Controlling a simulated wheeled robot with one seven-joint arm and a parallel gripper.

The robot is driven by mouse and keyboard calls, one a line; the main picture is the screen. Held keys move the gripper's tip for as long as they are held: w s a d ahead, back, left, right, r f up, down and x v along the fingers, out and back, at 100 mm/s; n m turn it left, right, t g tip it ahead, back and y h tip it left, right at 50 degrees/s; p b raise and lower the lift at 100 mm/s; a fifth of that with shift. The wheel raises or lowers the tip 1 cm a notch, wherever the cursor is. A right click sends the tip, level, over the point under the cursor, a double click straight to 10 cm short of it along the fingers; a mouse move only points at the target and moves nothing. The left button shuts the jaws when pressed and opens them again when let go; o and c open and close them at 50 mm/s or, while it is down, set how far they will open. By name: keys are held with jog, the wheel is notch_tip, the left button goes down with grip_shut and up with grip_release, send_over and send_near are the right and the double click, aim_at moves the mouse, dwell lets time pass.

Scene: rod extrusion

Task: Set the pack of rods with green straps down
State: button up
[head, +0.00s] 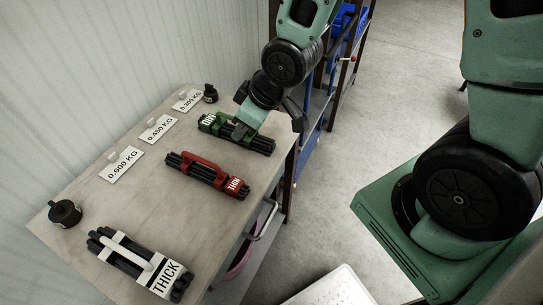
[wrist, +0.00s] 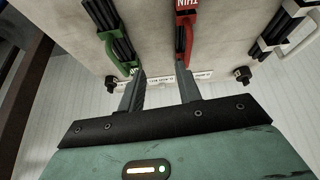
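The pack of rods with green straps (head: 262,144) lies on the table near its far right end, its dark rods lengthwise. In the wrist view the same pack (wrist: 118,52) is at the upper left, beside my left finger. My gripper (head: 240,131) is low at this pack in the head view, partly covering it. In the wrist view my gripper (wrist: 161,82) has its two fingers apart with no object between them. Whether a finger touches the pack I cannot tell.
A red pack (head: 208,175) lies nearer on the table (head: 75,185), and a white pack marked THICK (head: 140,263) nearest. Weight cards (head: 121,164) and dark round weights (head: 65,212) line the wall side. A shelf with blue bins (head: 312,140) stands beyond the table.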

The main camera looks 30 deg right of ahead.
jog(key=s+a+r+g+h, duration=0.1)
jog(key=s+r, duration=0.3)
jog(key=s, duration=0.5)
jog(key=s+a+r+g+h, duration=0.1)
jog(key=s+a+r+g, duration=0.1)
jog(key=s+r, duration=0.3)
jog(key=s+g, duration=0.1)
jog(key=s, duration=0.3)
jog(key=shift+a+g+h, duration=0.3)
jog(key=shift+a+g, duration=0.05)
jog(key=shift+g, duration=0.05)
